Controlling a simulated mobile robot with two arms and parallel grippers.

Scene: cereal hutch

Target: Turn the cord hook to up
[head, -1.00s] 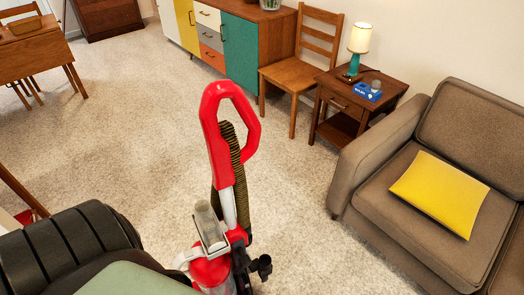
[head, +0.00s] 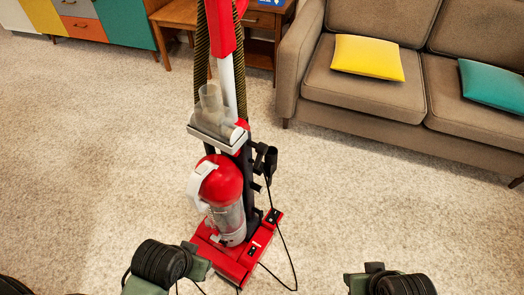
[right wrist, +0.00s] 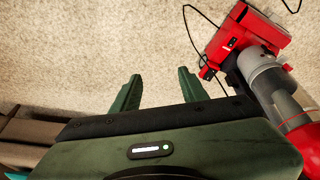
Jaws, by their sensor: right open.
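The red upright vacuum cleaner (head: 222,185) stands on the carpet in the middle of the head view. Its handle top is cut off by the upper edge. A small black part that looks like the cord hook (head: 266,160) sits on the right side of its column; I cannot tell clearly which way it points. In the right wrist view, the vacuum's red base (right wrist: 245,45) and canister show at the right. My right gripper (right wrist: 160,84) is open and empty, its two green fingers over bare carpet, apart from the vacuum.
A thin black cord (head: 285,245) loops on the carpet beside the vacuum base. A brown sofa (head: 350,95) with a yellow cushion (head: 368,57) and a teal cushion (head: 492,84) stands at the back right. A coloured cabinet (head: 115,22) is at the back left. Carpet between is clear.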

